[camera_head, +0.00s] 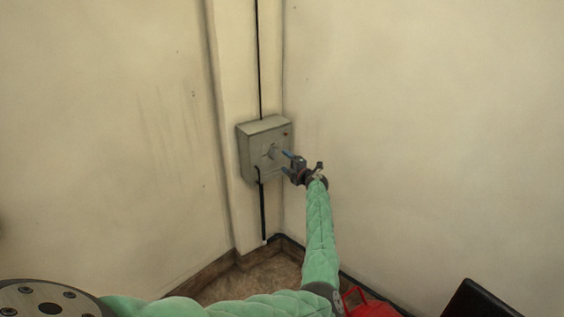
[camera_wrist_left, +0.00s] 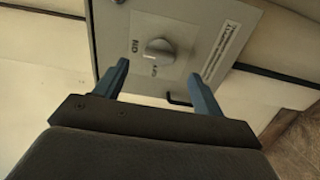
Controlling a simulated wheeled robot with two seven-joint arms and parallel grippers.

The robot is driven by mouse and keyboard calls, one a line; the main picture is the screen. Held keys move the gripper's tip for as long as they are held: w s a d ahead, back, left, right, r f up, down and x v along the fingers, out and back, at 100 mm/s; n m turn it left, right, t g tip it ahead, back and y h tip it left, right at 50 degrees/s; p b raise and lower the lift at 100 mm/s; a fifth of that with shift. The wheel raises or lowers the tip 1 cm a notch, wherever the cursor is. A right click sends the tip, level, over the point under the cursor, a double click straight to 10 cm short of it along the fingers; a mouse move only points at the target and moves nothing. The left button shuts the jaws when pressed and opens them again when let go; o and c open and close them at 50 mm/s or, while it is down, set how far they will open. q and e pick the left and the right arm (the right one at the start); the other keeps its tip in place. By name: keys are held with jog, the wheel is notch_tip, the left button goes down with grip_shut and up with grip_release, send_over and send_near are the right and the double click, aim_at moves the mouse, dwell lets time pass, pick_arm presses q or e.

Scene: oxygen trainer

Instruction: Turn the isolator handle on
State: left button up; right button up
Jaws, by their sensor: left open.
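The isolator is a grey box (camera_head: 252,166) fixed to the pillar in the corner, with a small red spot at its upper right. In the left wrist view its front panel (camera_wrist_left: 190,25) shows a rounded grey handle (camera_wrist_left: 158,50) on a pale plate marked with lettering. My left gripper (camera_head: 287,163) is open in front of the box. In the left wrist view its two blue fingers (camera_wrist_left: 160,80) are apart, with the handle beyond and between them, not gripped. I cannot tell the exact gap to the handle. My right gripper is not in view.
A black cable (camera_head: 259,60) runs down the pillar to the box, and another (camera_head: 263,215) leaves below it. Walls meet close beside the box. A red object (camera_head: 368,303) and a dark object (camera_head: 480,300) stand at the lower right. The wall on the right is bare.

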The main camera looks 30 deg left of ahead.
pick_arm(q)
jog(key=shift+v, duration=1.1)
jog(key=shift+w, duration=0.1)
jog(key=shift+d, duration=0.1)
